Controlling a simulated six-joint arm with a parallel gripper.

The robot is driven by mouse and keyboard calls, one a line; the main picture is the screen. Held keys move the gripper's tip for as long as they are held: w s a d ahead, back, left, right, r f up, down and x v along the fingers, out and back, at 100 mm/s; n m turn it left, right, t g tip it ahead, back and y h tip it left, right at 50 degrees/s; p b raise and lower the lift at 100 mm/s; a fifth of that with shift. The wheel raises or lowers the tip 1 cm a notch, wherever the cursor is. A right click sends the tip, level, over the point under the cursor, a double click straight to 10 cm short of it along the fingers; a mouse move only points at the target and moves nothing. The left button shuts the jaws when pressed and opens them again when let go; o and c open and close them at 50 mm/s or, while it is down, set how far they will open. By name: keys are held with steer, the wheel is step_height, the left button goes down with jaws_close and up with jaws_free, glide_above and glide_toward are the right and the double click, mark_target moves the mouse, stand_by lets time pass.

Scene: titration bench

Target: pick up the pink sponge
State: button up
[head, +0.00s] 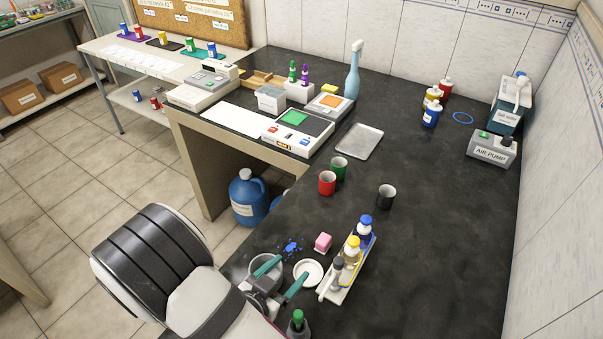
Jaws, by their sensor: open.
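The pink sponge (323,242) is a small block lying on the black bench top in the head view, between a blue spill and a tray of bottles. My gripper (281,277) is at the lower middle, left of and nearer than the sponge. Its two green-tipped fingers are spread apart. I see nothing held between them. The sponge is apart from the fingers and fully visible.
A white dish (308,272) lies beside my right finger, and a grey container (262,277) is by my left finger. A white tray (340,292) with several bottles stands right of the sponge. A blue spill (290,247) lies left. Cups (327,183) stand farther back.

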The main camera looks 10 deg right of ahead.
steer(key=shift+s+d+f+h, duration=0.1)
steer(key=shift+d+h, duration=0.15)
steer(key=shift+d, duration=0.15)
steer(key=shift+s+d+f+h, duration=0.1)
steer(key=shift+d+h, duration=0.15)
steer(key=shift+d, duration=0.15)
glide_toward(323, 240)
steer(key=x, duration=0.4)
steer(key=shift+d+f, duration=0.25)
steer(key=x, duration=0.6)
steer(key=shift+w+r, duration=0.2)
steer(key=shift+a, duration=0.1)
jaws_close()
